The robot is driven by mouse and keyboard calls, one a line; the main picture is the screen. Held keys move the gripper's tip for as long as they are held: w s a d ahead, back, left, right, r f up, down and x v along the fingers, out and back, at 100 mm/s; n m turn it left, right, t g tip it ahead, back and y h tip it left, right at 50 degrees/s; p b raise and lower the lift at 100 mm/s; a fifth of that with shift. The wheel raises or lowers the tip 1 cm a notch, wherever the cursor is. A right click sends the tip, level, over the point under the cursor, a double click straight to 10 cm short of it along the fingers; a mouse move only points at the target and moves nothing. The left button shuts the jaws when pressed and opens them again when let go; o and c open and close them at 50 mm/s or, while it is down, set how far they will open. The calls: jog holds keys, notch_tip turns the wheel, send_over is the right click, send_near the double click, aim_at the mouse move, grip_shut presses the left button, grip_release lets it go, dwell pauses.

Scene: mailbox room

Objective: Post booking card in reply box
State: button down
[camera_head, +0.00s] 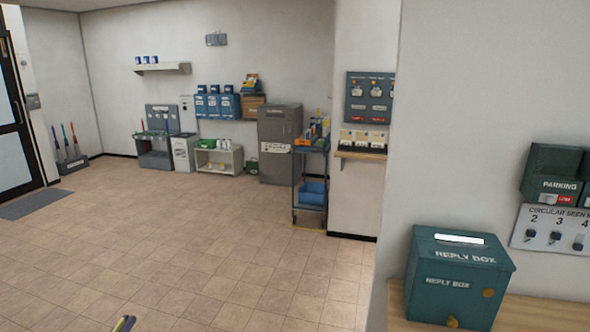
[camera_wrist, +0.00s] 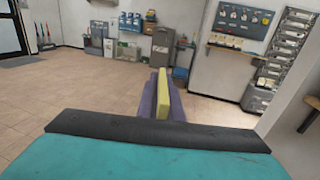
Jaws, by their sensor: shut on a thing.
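The reply box (camera_head: 440,291) is a dark teal box with white "REPLY BOX" lettering, standing on a wooden shelf at the lower right of the head view. Its top has a bright white slot (camera_head: 459,239). My gripper (camera_wrist: 162,82) shows in the wrist view with purple fingers shut on a thin upright yellow piece, apparently the booking card (camera_wrist: 165,100). Any print on it cannot be read. In the head view only the tip of my gripper (camera_head: 123,324) shows at the bottom edge, far left of the reply box and apart from it.
A parking box (camera_head: 553,170) and a numbered panel (camera_head: 545,228) hang on the wall right of and above the reply box. A wall corner stands left of the shelf (camera_head: 405,322). A cart (camera_head: 310,185) and cabinets line the back. The tiled floor (camera_head: 190,240) is clear.

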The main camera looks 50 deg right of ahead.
jog(key=shift+w, duration=0.2)
dwell(0.3)
